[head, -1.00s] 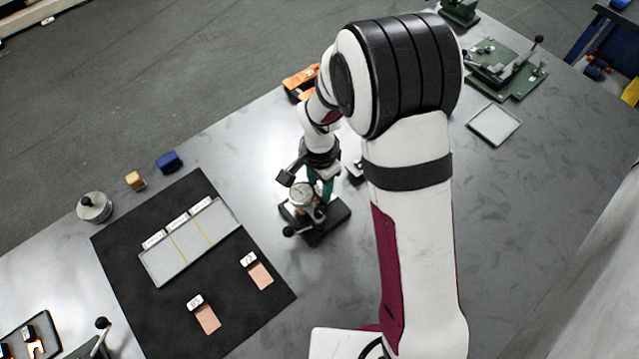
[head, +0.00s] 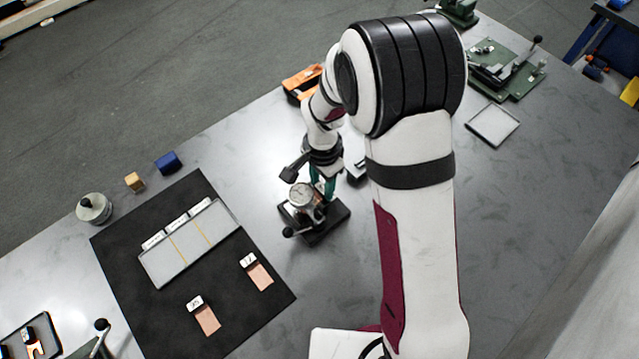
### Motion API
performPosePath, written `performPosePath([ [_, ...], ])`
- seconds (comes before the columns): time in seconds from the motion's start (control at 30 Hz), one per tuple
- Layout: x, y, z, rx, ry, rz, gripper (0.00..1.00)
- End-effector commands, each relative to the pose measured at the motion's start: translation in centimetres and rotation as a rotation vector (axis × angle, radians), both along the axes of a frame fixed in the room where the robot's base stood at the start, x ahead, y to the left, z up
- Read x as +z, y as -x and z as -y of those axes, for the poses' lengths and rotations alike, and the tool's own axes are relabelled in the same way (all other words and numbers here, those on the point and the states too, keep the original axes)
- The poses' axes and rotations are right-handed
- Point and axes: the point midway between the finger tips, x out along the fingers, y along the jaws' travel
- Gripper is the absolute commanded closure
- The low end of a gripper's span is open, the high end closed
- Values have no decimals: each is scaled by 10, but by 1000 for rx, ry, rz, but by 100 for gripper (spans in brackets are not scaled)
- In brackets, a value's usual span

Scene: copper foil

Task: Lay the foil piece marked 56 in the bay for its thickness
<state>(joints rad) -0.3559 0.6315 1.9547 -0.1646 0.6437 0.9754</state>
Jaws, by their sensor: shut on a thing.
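My gripper (head: 325,187), with teal fingers, is low beside the dial thickness gauge (head: 301,196), partly behind it. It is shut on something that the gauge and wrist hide. Two copper foil pieces lie on the black mat, one at the front (head: 208,320) and one to its right (head: 261,276). Each has a white tag at its upper end; the tag numbers are too small to read surely, and I cannot make out a 56. The grey bay tray (head: 160,270) has yellow dividers and white labels along its far edge. Its bays look empty.
The black mat (head: 135,300) has bare room around the tray. A cylindrical weight (head: 93,208), a wooden block (head: 134,181) and a blue block (head: 168,162) stand beyond it. An orange item (head: 301,82), an empty shallow tray (head: 493,125) and a green lever device (head: 508,70) lie farther off.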

Motion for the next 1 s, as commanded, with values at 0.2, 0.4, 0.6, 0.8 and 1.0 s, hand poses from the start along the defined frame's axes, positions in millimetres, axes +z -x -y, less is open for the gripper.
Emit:
performPosePath([
  [0.2, 0, -6, 6, -1, 0, 0, 100],
  [0.4, 0, -10, 11, 0, 0, 0, 100],
  [0.6, 0, -15, 16, -1, 1, -1, 100],
  [0.8, 0, -20, 21, 0, 0, 0, 100],
  [1.0, 0, -25, 26, -1, 0, 0, 100],
])
